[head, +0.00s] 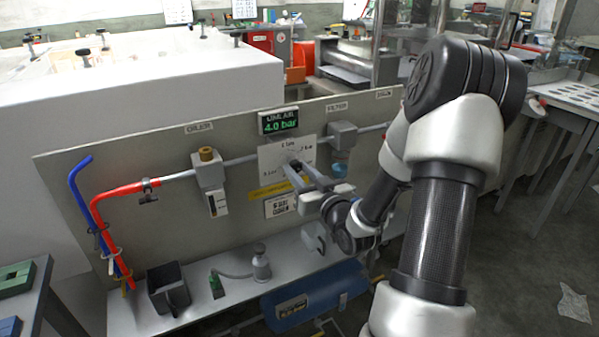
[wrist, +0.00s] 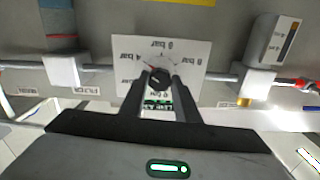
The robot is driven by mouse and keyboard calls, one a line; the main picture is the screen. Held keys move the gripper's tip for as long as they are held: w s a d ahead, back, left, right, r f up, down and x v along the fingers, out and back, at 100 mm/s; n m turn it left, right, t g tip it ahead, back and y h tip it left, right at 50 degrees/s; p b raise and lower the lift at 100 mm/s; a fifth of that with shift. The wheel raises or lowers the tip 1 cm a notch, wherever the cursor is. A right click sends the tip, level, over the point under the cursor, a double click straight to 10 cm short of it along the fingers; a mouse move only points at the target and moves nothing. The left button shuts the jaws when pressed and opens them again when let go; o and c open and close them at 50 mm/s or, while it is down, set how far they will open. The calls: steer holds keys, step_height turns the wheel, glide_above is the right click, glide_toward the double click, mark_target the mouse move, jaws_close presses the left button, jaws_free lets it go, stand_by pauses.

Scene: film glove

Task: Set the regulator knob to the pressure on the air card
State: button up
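The regulator knob (wrist: 157,78) is dark and round with a red mark, on a white dial plate (wrist: 190,52) with bar figures. The wrist view is upside down; the red mark points toward "4 bar". The plate (head: 303,151) also shows in the head view, below a display (head: 279,121) reading 4.0 bar. My gripper (wrist: 159,80) has its two fingers apart, one on each side of the knob; firm contact is not visible. My gripper (head: 291,172) hides the knob in the head view. A white card (head: 279,206) below has print too small to read surely.
The oiler (head: 208,170) is left of the dial and the filter (head: 343,136) right, on one pipe along the board. Red and blue hoses (head: 118,188) hang at left. A black bin (head: 168,289) and a small bottle (head: 261,262) stand on the ledge below.

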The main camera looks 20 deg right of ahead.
steer(key=shift+m, duration=0.3)
steer(key=m+p, duration=0.2)
steer(key=m, duration=0.4)
steer(key=m+p, duration=0.2)
steer(key=m, duration=0.3)
stand_by(0.7)
steer(key=o, duration=1.1)
steer(key=shift+c, duration=0.2)
